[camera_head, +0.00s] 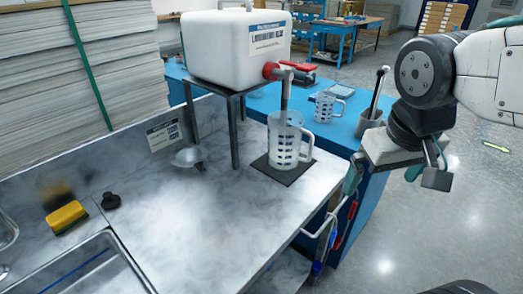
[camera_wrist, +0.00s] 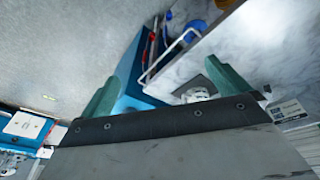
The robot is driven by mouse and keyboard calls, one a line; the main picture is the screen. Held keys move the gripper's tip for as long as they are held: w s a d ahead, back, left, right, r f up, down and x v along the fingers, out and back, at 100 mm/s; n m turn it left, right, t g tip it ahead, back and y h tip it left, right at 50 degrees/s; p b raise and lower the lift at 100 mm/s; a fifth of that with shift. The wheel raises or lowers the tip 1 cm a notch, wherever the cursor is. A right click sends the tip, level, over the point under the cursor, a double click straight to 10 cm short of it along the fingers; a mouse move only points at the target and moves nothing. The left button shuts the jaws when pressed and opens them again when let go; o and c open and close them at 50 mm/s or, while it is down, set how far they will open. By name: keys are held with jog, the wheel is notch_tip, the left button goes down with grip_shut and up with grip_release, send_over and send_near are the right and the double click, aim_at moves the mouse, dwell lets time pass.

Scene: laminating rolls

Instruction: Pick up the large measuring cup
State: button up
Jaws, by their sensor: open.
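The large measuring cup (camera_head: 285,145) is clear with dark markings and a handle on its right. It stands upright on a dark square mat (camera_head: 283,168) on the marble counter, under the red tap of a white tank. In the wrist view the cup (camera_wrist: 196,94) shows small, from above, partly hidden by my gripper's base. My gripper (camera_wrist: 167,88) has two green fingers spread apart with nothing between them. In the head view it hangs to the right of the cup, beyond the counter's edge and apart from the cup.
The white tank (camera_head: 235,45) stands on a dark metal stand (camera_head: 235,130) over the cup. A smaller measuring cup (camera_head: 327,107) and a grey pot (camera_head: 370,122) stand on the blue table behind. A white rail (camera_head: 320,225) with hanging tools runs along the counter's right edge.

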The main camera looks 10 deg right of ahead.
jog(key=w+d+r+n+t+h, duration=0.1)
jog(key=w+d+t, duration=0.3)
jog(key=w, duration=0.7)
jog(key=w+d+t+h, duration=0.1)
jog(key=w+d+t, duration=0.2)
jog(key=w, duration=0.7)
jog(key=n+t+y, duration=0.1)
jog(key=n+y, duration=0.6)
jog(key=y, duration=0.4)
send_over(291, 144)
jog(key=d, duration=0.4)
notch_tip(291, 144, down, 5)
jog(key=shift+d+f, duration=0.1)
jog(key=shift+f, duration=0.05)
jog(key=x, duration=0.7)
jog(key=shift+w+a+f, duration=0.1)
jog(key=shift+a+f, duration=0.1)
jog(key=shift+a, duration=0.1)
jog(key=c, duration=1.4)
jog(key=shift+o, duration=0.2)
jog(key=shift+r, duration=0.15)
